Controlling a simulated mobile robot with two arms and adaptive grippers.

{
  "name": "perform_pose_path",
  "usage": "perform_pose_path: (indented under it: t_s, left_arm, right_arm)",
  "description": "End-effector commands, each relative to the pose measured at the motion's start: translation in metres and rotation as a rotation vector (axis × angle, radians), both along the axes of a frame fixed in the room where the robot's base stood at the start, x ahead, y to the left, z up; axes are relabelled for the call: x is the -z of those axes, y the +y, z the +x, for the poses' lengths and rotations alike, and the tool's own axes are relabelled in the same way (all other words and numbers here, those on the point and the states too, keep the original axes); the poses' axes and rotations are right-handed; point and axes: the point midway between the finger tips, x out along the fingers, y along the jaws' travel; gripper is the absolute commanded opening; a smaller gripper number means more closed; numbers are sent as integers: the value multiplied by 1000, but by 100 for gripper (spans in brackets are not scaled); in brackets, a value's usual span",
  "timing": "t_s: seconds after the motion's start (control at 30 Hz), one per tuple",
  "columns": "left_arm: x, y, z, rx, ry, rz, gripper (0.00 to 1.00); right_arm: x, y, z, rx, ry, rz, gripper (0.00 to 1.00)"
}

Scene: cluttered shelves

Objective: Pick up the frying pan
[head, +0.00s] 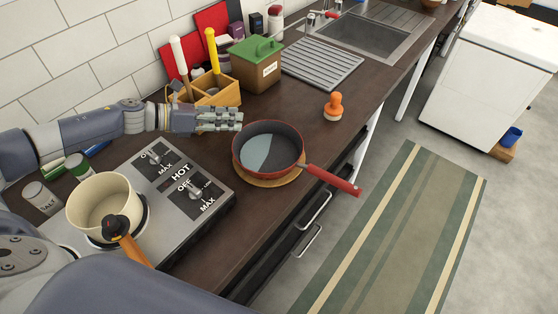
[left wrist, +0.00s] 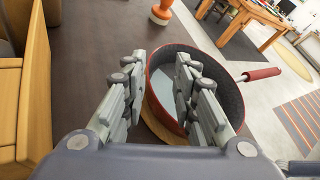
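The red frying pan (head: 268,150) with a dark inside rests on a round wooden trivet (head: 272,181) on the dark counter. Its red handle (head: 333,180) points right, past the counter's front edge. My left gripper (head: 238,121) is by the pan's back-left rim, with its fingers pointing right. In the left wrist view the fingers (left wrist: 161,60) are apart with nothing held. The pan (left wrist: 200,85) shows between and behind them, its near rim in the gap and the right finger in front of its inside. I cannot tell whether they touch. My right gripper is out of view.
A stove (head: 175,195) with a cream saucepan (head: 103,200) stands at left. Behind the gripper are a wooden utensil box (head: 215,95) and a green-lidded box (head: 256,68). An orange brush (head: 334,106) stands right of the pan. The counter between brush and pan is clear.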

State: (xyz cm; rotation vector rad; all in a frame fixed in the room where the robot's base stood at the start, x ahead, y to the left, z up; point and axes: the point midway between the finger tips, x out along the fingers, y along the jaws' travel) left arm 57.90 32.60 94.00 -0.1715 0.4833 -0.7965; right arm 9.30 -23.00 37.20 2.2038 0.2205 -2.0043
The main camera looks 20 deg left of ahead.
Motion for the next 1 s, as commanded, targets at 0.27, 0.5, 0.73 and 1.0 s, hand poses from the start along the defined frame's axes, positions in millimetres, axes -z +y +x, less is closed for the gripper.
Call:
perform_pose_path:
  t_s: [0.27,0.5,0.73,1.0]
  left_arm:
    - [9,3,4,42,-28,44,27]
    - [23,-21,24,40,-27,44,27]
    - [29,-34,36,40,-26,44,27]
    - [45,-57,57,40,-25,44,27]
  right_arm:
    - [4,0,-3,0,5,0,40]
    - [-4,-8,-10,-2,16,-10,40]
    - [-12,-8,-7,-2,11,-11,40]
    - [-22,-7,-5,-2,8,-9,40]
